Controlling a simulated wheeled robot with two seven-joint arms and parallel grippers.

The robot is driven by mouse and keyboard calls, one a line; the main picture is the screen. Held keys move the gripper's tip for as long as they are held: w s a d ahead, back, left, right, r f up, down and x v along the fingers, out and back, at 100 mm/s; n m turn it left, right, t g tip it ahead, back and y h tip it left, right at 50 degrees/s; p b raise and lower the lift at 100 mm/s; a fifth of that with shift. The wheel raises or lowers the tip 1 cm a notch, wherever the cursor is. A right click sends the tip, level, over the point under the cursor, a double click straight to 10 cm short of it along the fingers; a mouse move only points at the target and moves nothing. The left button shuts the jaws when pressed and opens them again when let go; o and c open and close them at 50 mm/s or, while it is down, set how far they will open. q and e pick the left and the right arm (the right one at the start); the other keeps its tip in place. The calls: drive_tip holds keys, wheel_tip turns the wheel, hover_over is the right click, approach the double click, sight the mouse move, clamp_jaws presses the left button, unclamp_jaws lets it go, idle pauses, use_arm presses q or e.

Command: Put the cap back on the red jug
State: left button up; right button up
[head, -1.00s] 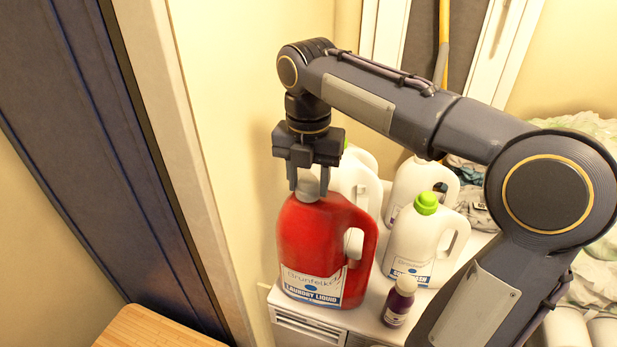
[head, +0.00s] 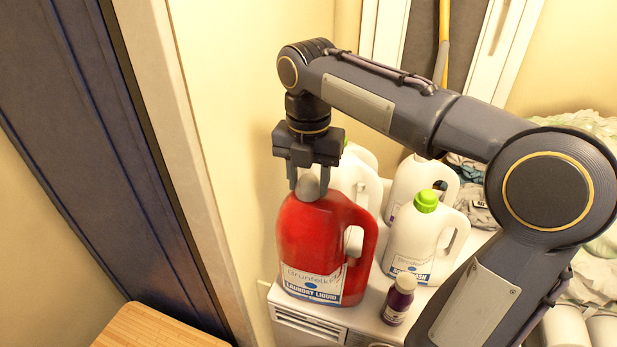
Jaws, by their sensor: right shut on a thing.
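The red jug (head: 312,240) stands upright on the white washer top, its handle to the right and its label facing me. The grey cap (head: 308,187) is at the jug's mouth, between the fingertips of my right gripper (head: 309,180). My right gripper points straight down over the jug and is shut on the cap. I cannot tell from this view whether the cap is fully seated on the neck. My left gripper is not in view.
White jugs stand close behind and right of the red jug, one with a green cap (head: 426,201). A small purple bottle (head: 398,300) stands at the front right. A wall (head: 250,130) is close on the left. Crumpled cloth (head: 590,130) lies at the far right.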

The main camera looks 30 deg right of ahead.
drive_tip(key=m+p, duration=0.1)
drive_tip(key=m, duration=0.2)
drive_tip(key=shift+r, duration=0.15)
drive_tip(key=m+p, duration=0.1)
drive_tip(key=m, duration=0.4)
drive_tip(key=m+p, duration=0.1)
drive_tip(key=m, duration=0.4)
drive_tip(key=shift+p, duration=0.35)
drive_tip(key=shift+m, duration=1)
drive_tip(key=o, duration=1)
drive_tip(key=shift+o, duration=1)
